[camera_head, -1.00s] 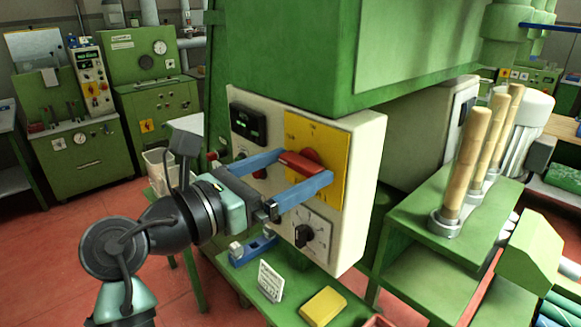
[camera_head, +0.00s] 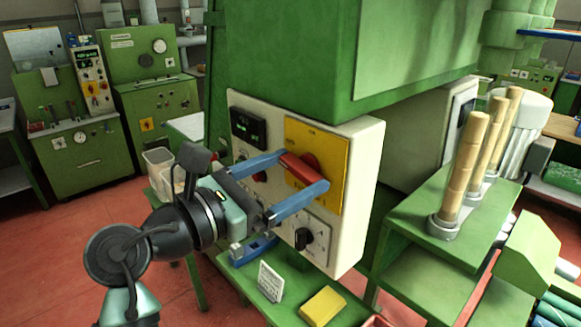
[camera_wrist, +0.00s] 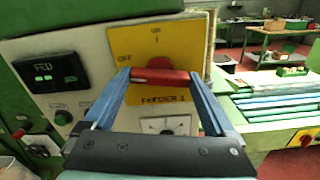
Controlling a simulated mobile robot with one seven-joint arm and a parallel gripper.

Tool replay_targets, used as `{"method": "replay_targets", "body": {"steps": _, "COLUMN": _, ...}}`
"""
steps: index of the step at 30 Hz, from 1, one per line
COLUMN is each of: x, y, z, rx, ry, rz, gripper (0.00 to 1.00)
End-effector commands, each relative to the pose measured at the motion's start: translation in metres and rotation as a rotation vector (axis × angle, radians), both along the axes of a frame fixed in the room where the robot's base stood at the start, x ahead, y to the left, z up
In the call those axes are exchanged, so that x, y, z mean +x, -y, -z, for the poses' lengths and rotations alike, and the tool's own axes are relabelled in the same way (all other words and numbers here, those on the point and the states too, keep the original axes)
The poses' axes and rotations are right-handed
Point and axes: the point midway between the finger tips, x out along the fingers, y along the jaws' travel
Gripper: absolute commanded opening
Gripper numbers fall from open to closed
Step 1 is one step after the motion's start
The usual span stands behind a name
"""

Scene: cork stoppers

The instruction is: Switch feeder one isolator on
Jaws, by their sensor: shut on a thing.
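The feeder one isolator is a red handle (camera_head: 303,168) on a yellow plate (camera_head: 332,160) on the white panel box. In the wrist view, the handle (camera_wrist: 160,77) lies nearly level across the plate (camera_wrist: 178,47). ON is printed above it, OFF to its left and FEEDER 1 below. My gripper (camera_head: 303,172) has its blue fingers at the two ends of the handle and is shut on it. The fingers (camera_wrist: 157,76) also show at both ends in the wrist view. The handle's mount is partly hidden.
A black rotary knob (camera_head: 303,238) sits below the plate, and a dark display (camera_head: 248,126) at upper left. Wooden-handled posts (camera_head: 466,160) stand at right.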

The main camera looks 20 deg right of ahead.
Motion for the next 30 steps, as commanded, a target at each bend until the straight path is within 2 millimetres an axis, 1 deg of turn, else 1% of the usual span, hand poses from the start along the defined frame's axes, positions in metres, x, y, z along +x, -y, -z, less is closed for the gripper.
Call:
{"method": "replay_targets", "body": {"steps": 3, "x": 0.0002, "y": -0.0003, "z": -0.0022, "rx": 0.034, "ry": 0.093, "rz": -0.001, "gripper": 0.34}}
{"method": "replay_targets", "body": {"steps": 30, "x": 0.0001, "y": -0.0004, "z": 0.0023, "rx": 0.327, "ry": 0.898, "rz": 0.001, "gripper": 0.34}}
